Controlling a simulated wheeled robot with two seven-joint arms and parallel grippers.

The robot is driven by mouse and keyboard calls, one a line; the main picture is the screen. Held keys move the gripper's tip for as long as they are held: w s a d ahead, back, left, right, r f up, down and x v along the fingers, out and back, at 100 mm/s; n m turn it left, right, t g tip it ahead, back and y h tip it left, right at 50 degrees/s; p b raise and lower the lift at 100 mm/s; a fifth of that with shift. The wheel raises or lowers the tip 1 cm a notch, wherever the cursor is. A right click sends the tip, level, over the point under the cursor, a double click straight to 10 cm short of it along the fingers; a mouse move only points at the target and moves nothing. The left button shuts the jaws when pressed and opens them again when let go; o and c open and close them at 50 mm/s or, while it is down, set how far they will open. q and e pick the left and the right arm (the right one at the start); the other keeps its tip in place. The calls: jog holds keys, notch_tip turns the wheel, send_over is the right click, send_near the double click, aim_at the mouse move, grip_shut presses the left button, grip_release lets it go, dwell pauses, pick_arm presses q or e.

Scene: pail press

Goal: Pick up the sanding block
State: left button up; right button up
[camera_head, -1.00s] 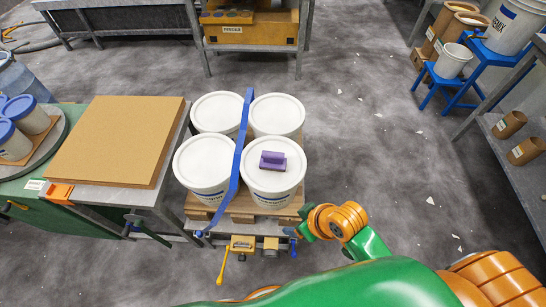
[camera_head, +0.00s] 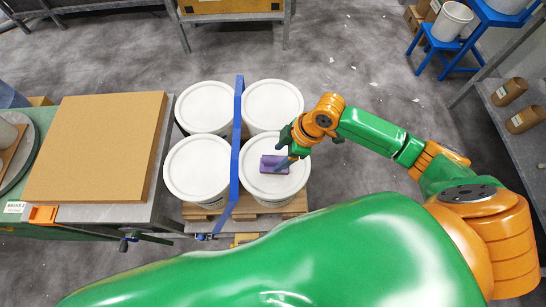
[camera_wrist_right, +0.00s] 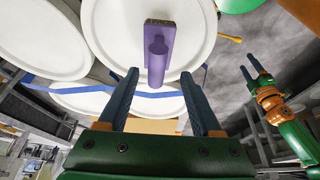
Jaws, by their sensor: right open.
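The purple sanding block (camera_head: 272,165) lies on the white lid of the front right pail (camera_head: 285,183). It has a flat base and a raised handle. My right gripper (camera_head: 288,155) is over the block's right side and hides part of it. In the right wrist view the block (camera_wrist_right: 160,38) is just ahead, with the handle's near end between the two open fingertips (camera_wrist_right: 158,76). The fingers stand apart from the handle on both sides. My left gripper (camera_wrist_right: 247,63) shows at the right of that view, open and empty.
Several white lidded pails stand on a wooden pallet (camera_head: 262,209), with a blue strap (camera_head: 236,150) between them. A table with a brown board (camera_head: 95,150) is at left. A blue step stand (camera_head: 460,42) and a shelf are at right.

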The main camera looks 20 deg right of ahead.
aim_at(277, 158)
jog(key=x, duration=0.4)
jog(key=shift+w+d+f, duration=0.1)
jog(key=shift+w+f, duration=0.05)
jog(key=shift+f, duration=0.05)
jog(key=shift+w, duration=0.15)
jog(key=c, duration=0.6)
grip_shut()
